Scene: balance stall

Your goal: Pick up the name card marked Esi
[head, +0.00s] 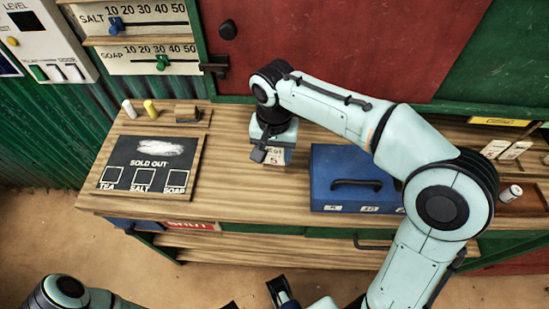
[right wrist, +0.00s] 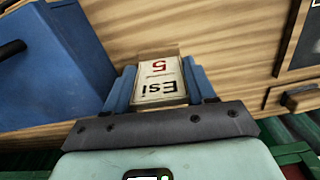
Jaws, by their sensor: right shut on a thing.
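The name card reads "Esi" with a red 5, upside down in the right wrist view (right wrist: 159,80). It is a pale card with a brown edge behind it. My right gripper (right wrist: 160,86) is shut on it, with one blue finger on each side. In the head view the right gripper (head: 272,154) points down over the counter, left of the blue box, and the card (head: 274,157) shows only partly below it. I cannot tell whether the card touches the counter. Parts of my left arm show at the bottom edge, and its gripper (head: 283,293) is cut off there.
A blue box (head: 340,160) with a dark handle stands on the wooden counter (head: 240,195), right of the right gripper. Bare counter lies between board and box.

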